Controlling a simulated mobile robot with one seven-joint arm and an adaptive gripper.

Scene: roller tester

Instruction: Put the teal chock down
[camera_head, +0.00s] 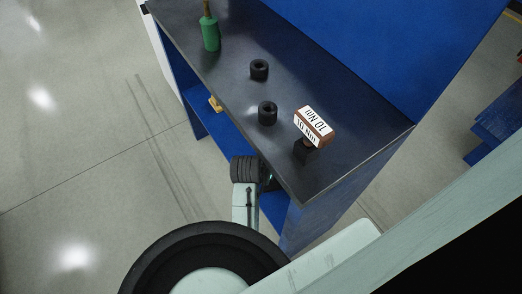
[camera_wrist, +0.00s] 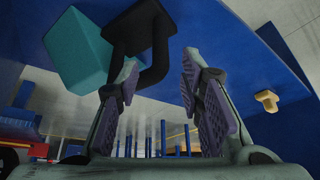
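The teal chock (camera_wrist: 78,48) is at the upper left of the wrist view, against a blue shelf surface (camera_wrist: 215,35). Its black looped handle (camera_wrist: 160,45) reaches toward my gripper (camera_wrist: 158,72). My gripper is open, with a clear gap between its purple-padded fingers. The handle's lower end shows close to the left finger, partly behind it; I cannot tell whether they touch. In the head view my gripper is mostly hidden at the front edge of the bench top, and the chock cannot be made out clearly.
The dark bench top (camera_head: 225,60) holds a green bottle (camera_head: 210,36), two black rings (camera_head: 259,69) (camera_head: 267,113) and a labelled brown-and-white block (camera_head: 314,126) on a dark base. A small yellow piece (camera_wrist: 267,101) lies on the lower blue shelf (camera_head: 228,127). Open floor (camera_head: 80,120) lies left.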

